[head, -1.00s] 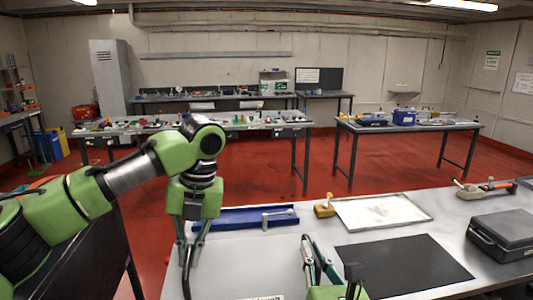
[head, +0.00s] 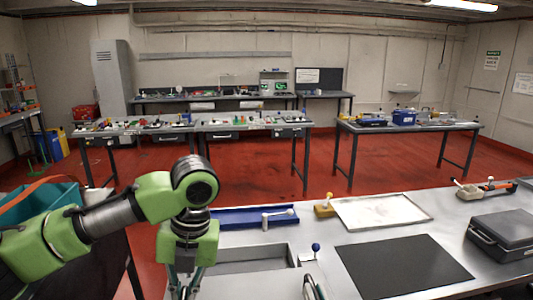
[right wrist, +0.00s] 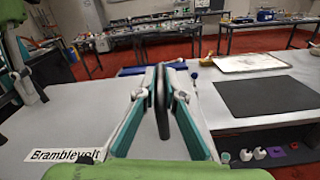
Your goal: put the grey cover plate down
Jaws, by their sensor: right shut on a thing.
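The grey cover plate (head: 240,287) is a broad pale sheet, low in the head view and cut off by its bottom edge. It fills the left of the right wrist view (right wrist: 60,118), with a white "Bramblevolt" label on it. My right gripper (right wrist: 163,85) is shut on a dark upright piece at the plate's right side, which looks like its handle. It also shows at the bottom of the head view (head: 313,286). My left gripper (head: 182,287) is by the plate's left side; its fingertips are cut off there. It shows small in the right wrist view (right wrist: 32,90).
A dark rectangular recess (head: 245,258) lies open in the bench beyond the plate. A blue-knobbed lever (head: 315,247) stands beside it. A blue tray (head: 240,217), a white framed board (head: 380,211), a black mat (head: 403,265) and a grey case (head: 503,236) occupy the bench.

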